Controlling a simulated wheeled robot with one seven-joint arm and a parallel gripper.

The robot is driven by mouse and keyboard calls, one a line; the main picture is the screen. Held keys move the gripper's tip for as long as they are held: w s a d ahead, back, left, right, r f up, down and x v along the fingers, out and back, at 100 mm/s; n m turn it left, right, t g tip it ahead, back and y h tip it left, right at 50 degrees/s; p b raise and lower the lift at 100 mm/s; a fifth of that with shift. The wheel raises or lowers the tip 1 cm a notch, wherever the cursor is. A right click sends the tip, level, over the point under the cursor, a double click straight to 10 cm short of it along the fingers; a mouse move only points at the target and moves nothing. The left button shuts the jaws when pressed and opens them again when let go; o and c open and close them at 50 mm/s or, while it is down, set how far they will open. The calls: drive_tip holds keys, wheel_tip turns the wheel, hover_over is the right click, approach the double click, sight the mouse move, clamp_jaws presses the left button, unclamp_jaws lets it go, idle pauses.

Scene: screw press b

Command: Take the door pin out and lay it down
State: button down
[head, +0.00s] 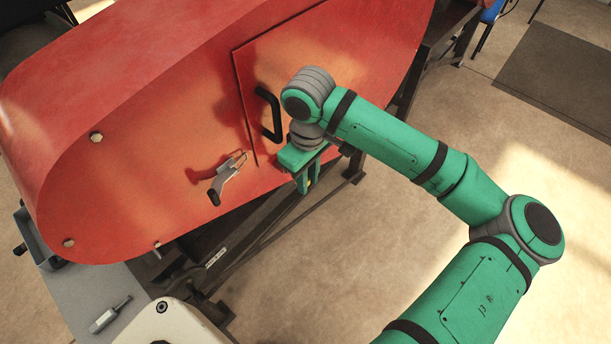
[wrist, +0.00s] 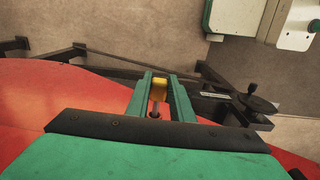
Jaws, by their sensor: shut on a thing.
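My gripper (head: 306,186) is at the lower edge of the red door (head: 335,70), right of the toggle latch (head: 228,178) and below the black door handle (head: 269,113). In the wrist view its two green fingers (wrist: 158,94) are shut on the door pin, which shows a yellow head (wrist: 159,86) and a short grey shank. In the head view only a speck of yellow shows between the fingers. I cannot tell whether the shank is clear of the door.
The red guard (head: 130,110) fills the upper left. A grey bench top (head: 75,285) at the lower left carries a screwdriver-like tool (head: 110,315) and a grey tray (head: 38,243). A dark handwheel (wrist: 262,104) and frame bars show in the wrist view. Floor is open at right.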

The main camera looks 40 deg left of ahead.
drive_tip(key=shift+d, duration=1.05)
drive_tip(key=shift+s+d, duration=0.15)
drive_tip(key=shift+d, duration=1.3)
